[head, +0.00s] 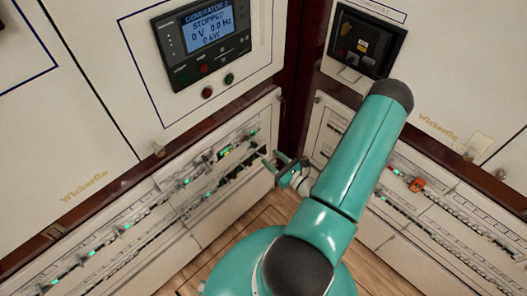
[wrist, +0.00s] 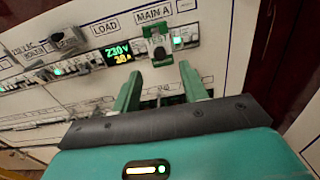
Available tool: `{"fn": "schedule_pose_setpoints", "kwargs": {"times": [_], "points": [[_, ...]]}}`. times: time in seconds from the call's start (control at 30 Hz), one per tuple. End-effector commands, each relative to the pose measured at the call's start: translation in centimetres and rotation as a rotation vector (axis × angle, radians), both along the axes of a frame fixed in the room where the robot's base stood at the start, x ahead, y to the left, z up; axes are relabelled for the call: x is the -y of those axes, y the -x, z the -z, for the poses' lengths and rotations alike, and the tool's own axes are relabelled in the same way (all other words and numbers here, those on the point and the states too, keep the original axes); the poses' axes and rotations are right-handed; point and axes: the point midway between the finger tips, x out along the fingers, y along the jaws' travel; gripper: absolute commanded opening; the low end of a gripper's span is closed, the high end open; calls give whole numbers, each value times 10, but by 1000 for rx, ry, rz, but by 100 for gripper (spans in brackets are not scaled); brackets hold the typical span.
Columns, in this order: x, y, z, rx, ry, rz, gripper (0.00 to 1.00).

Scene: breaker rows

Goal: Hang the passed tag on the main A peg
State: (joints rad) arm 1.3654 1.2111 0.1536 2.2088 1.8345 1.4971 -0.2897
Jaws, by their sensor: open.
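In the wrist view, the MAIN A label (wrist: 155,13) is on the white panel, upper centre. Just below it hangs a small green tag (wrist: 159,47) with a dark top and lettering that seems to read TEST. It appears to be at the main A peg, but the peg itself is hidden. My gripper (wrist: 160,71) is open, its two green fingers pointing at the panel just below and either side of the tag, with nothing between them. In the head view my gripper (head: 283,165) is close to the left breaker panel near the corner; the tag cannot be made out there.
A yellow-green meter (wrist: 118,53) sits left of the tag, and a switch with a green light (wrist: 180,40) is on its right. Breaker rows (head: 160,210) run along the left panel. A generator display (head: 208,36) is above. An orange item (head: 417,185) is on the right panel.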

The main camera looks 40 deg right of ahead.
Motion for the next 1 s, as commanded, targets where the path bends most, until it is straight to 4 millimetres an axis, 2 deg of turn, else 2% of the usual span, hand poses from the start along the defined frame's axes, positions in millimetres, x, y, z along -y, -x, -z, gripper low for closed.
{"fn": "schedule_pose_setpoints", "kwargs": {"times": [0.1,0.33,0.5,1.0], "points": [[1,27,0,-1,-1,2,44],[1,60,0,0,-1,0,44],[1,66,0,0,-2,-1,44],[1,65,0,0,-1,-1,44]]}}
